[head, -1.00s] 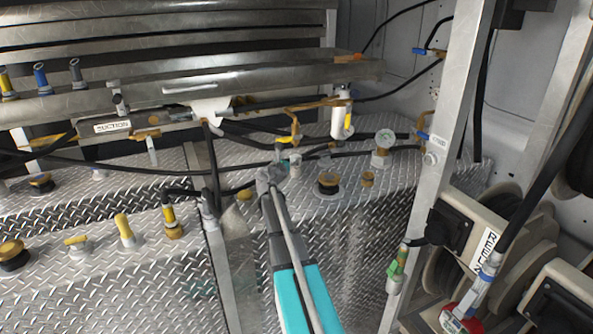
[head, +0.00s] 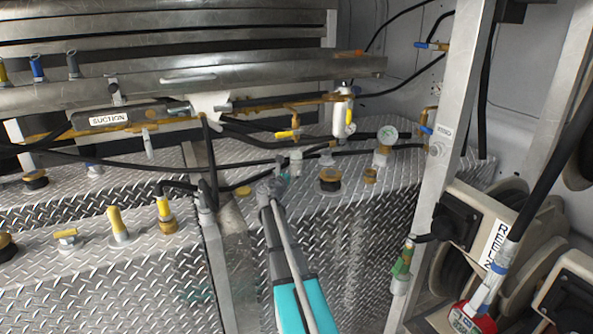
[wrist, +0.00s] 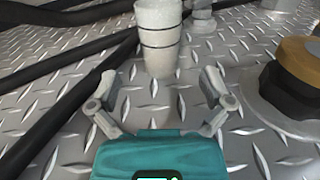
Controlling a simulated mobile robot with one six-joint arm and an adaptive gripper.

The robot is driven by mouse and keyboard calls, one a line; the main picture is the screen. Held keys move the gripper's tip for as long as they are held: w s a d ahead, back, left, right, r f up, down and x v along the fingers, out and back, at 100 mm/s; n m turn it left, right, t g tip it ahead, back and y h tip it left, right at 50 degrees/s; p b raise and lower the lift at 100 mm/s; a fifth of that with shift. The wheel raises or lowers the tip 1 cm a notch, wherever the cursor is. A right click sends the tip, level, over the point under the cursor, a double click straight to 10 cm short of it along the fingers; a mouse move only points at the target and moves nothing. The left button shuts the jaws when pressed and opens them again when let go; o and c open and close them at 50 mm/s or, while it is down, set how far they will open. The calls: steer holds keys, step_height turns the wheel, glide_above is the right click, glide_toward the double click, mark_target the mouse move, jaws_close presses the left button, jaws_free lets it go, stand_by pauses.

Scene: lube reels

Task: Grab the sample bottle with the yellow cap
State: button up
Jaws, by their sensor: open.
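I cannot say for sure which thing is the sample bottle with the yellow cap. A pale grey-white cylinder (wrist: 160,35) with dark rings stands upright on the tread plate in the wrist view, its top cut off. It appears to be the pale upright piece (head: 296,160) beyond my gripper in the head view. My gripper (wrist: 160,86) is open and empty, with its fingers spread either side of the line to the cylinder, apart from it. In the head view my gripper (head: 272,188) is small and low over the plate. A yellow-topped piece (head: 3,72) stands at the far left shelf edge.
Black hoses (wrist: 70,85) run along the left of the wrist view. A brass-topped black cap (wrist: 295,75) stands close on the right. Yellow-topped fittings (head: 165,215) stand left, and a metal post (head: 440,150) and hose reels (head: 520,225) stand right.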

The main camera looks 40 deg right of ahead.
mark_target(294, 165)
steer(key=shift+f, duration=0.1)
stand_by(0.4)
steer(key=shift+x, duration=3.75)
steer(key=shift+c, duration=0.3)
steer(key=c, duration=1.2)
steer(key=shift+c, duration=0.2)
